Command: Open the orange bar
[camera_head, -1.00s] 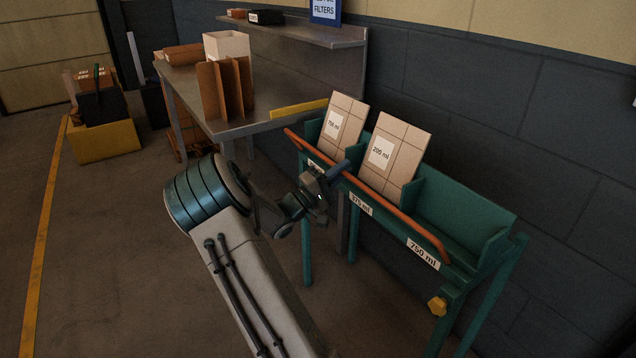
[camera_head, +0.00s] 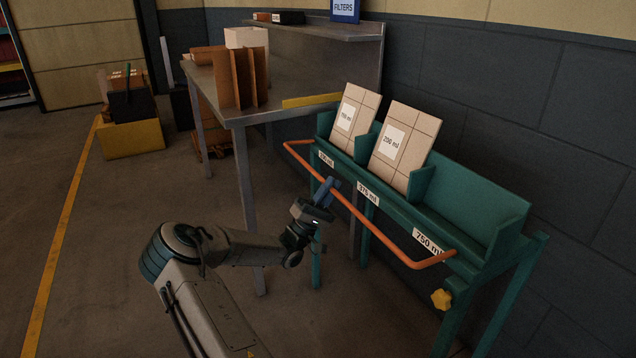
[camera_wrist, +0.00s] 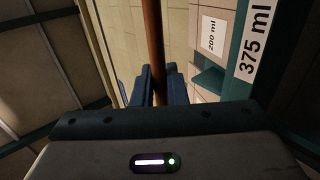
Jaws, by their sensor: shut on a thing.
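The orange bar (camera_head: 374,226) runs along the front of the green rack (camera_head: 470,232) in the head view. It stands out from the rack's front and hangs a little below the label strip, its bent ends reaching back to the rack. My gripper (camera_head: 328,190) is shut on the bar, left of its middle. In the wrist view the bar (camera_wrist: 154,50) passes between the two blue fingers (camera_wrist: 157,86).
Two tan cartons, one marked 200 ml (camera_head: 404,146), lean in the rack; its right bay is empty. A yellow knob (camera_head: 441,299) sits on the rack's right leg. A metal table (camera_head: 215,98) with brown dividers stands behind left.

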